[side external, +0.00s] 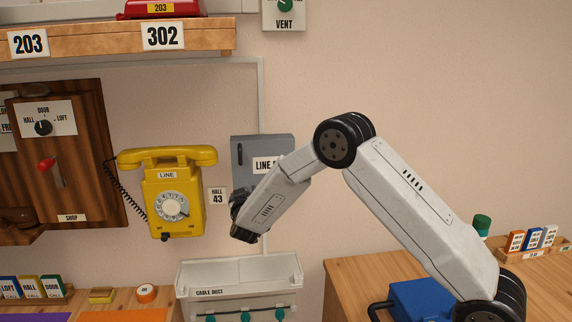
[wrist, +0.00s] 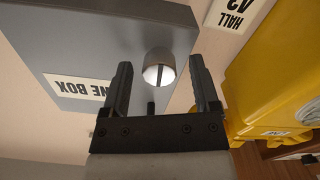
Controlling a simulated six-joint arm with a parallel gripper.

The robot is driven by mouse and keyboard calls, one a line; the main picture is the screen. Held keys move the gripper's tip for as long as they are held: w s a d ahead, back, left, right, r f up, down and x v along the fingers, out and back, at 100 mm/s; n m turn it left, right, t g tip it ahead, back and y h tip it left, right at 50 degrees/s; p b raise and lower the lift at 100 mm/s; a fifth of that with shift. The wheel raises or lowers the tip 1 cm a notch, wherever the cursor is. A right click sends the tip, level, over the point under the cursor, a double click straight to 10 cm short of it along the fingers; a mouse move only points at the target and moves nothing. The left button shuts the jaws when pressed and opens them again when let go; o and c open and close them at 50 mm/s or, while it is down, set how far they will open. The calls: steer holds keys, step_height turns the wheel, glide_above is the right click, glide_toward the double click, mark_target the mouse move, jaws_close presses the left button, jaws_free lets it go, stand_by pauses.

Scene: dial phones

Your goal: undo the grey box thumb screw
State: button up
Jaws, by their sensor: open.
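The grey line box (side external: 264,146) is on the wall, right of the yellow phone, and my arm covers its lower part in the side external view. In the wrist view the grey box (wrist: 95,30) fills the upper left, with its label upside down. Its thumb screw (wrist: 159,68), a round silver knob, stands out from the box face. My gripper (wrist: 160,85) is open, with one finger on each side of the knob and apparent gaps to both. I cannot tell how deep the knob sits between them. In the side external view my gripper (side external: 238,205) is partly hidden by my arm.
The yellow phone (side external: 174,195) hangs close left of my gripper and also shows in the wrist view (wrist: 265,85). A cable duct (side external: 240,272) with green knobs is below. A blue case (side external: 420,300) sits on the right bench. The wall at upper right is bare.

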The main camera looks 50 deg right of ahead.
steer(key=shift+a, duration=0.1)
steer(key=v, duration=0.7)
steer(key=shift+s+a, duration=0.25)
steer(key=shift+s, duration=0.05)
stand_by(0.4)
steer(key=s+a+f+n+g+y, duration=0.3)
steer(key=s+a+f+n+y, duration=0.15)
steer(key=s+a+y, duration=0.5)
steer(key=s+d+f+g+y, duration=0.1)
steer(key=s+g, duration=0.6)
steer(key=s, duration=1)
steer(key=shift+s+d+f+n+y, duration=0.15)
steer(key=shift+s+f+n+y, duration=0.25)
steer(key=shift+f+y, duration=0.55)
steer(key=shift+w+r, duration=0.1)
steer(key=shift+r, duration=0.15)
